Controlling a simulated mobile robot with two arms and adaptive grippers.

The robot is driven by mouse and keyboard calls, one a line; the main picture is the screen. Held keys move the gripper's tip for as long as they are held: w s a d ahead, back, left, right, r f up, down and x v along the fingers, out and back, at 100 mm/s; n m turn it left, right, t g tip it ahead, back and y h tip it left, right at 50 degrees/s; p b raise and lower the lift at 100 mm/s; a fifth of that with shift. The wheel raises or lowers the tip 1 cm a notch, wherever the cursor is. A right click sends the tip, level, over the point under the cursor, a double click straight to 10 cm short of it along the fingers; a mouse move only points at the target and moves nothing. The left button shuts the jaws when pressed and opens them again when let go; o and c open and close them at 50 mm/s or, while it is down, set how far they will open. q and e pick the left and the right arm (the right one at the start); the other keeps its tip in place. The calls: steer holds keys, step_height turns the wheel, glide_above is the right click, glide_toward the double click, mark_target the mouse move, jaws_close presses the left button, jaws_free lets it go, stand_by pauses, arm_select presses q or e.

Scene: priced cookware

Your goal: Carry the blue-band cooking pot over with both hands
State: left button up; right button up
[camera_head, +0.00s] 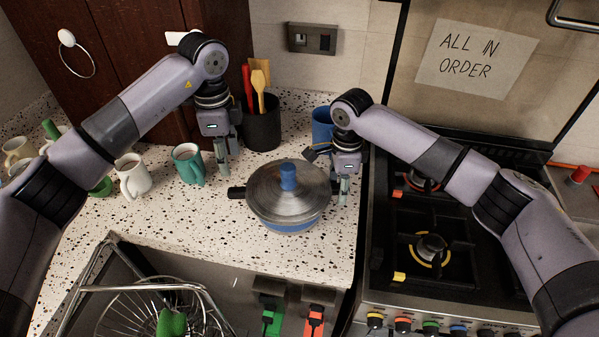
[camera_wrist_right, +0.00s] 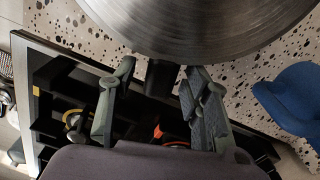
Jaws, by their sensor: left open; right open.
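The cooking pot (camera_head: 275,205) stands upright on the speckled counter, with a steel lid, a blue knob and a blue band low on its side. Its black left handle (camera_head: 237,193) points left. My left gripper (camera_head: 223,168) is open, just behind and apart from that handle. My right gripper (camera_head: 343,190) is open at the pot's right side. In the right wrist view, the pot's lid (camera_wrist_right: 200,25) fills the top, and the black right handle (camera_wrist_right: 161,78) lies between the open fingertips (camera_wrist_right: 160,70). I cannot tell whether they touch it.
The stove (camera_head: 470,235) with black grates is right of the counter. A blue mug (camera_head: 321,128) and a black utensil holder (camera_head: 262,130) stand behind the pot. A teal mug (camera_head: 187,165) and a white mug (camera_head: 131,178) stand left. A dish rack (camera_head: 130,287) is at front left.

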step_height(320, 180, up, 11)
steer(key=shift+f, duration=0.15)
steer(key=shift+s+f, duration=0.1)
stand_by(0.5)
